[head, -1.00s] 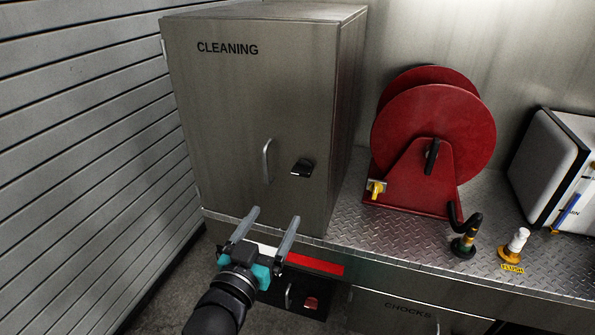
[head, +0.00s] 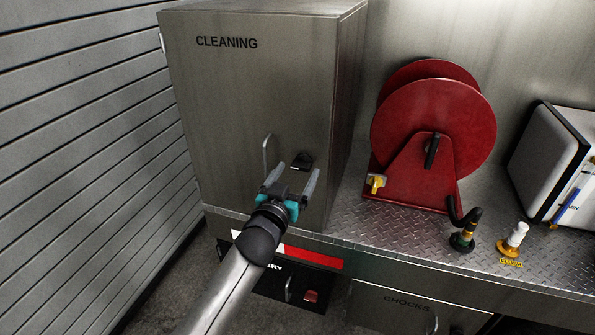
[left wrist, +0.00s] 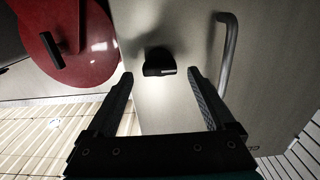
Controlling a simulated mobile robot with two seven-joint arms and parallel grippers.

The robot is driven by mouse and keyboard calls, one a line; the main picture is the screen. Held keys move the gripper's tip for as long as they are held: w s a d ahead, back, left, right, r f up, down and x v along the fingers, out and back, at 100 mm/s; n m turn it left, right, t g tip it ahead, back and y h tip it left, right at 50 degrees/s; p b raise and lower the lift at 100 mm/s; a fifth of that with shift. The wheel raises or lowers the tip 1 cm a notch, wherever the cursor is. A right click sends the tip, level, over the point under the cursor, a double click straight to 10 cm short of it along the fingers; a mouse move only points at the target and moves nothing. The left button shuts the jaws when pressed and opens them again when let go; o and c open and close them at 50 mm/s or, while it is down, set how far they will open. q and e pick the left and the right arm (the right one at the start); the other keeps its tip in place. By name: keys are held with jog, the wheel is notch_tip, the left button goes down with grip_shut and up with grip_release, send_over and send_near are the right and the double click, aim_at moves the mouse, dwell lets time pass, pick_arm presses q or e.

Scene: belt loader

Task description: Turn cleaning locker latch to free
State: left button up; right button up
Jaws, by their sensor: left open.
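The grey metal cleaning locker (head: 240,90) stands at the left of the head view with its door shut. Its black latch (head: 302,161) sits on the door, right of the bar handle (head: 266,155). My left gripper (head: 294,170) is open in front of the door, its fingers pointing at the latch, and its body hides the handle's lower end. In the left wrist view the latch (left wrist: 159,64) lies ahead, between the lines of the two fingers (left wrist: 161,78), and the handle (left wrist: 228,50) is to the right. No contact with the latch is visible. My right gripper is not in view.
A red hose reel (head: 435,130) stands on the diamond-plate deck (head: 400,228) right of the locker. A black-handled valve (head: 464,225) and a white-topped flush valve (head: 516,236) are farther right. A slatted wall (head: 80,150) is close on the left.

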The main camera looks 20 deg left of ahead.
pick_arm(q)
jog(key=shift+w, duration=0.7)
jog(key=c, duration=1.4)
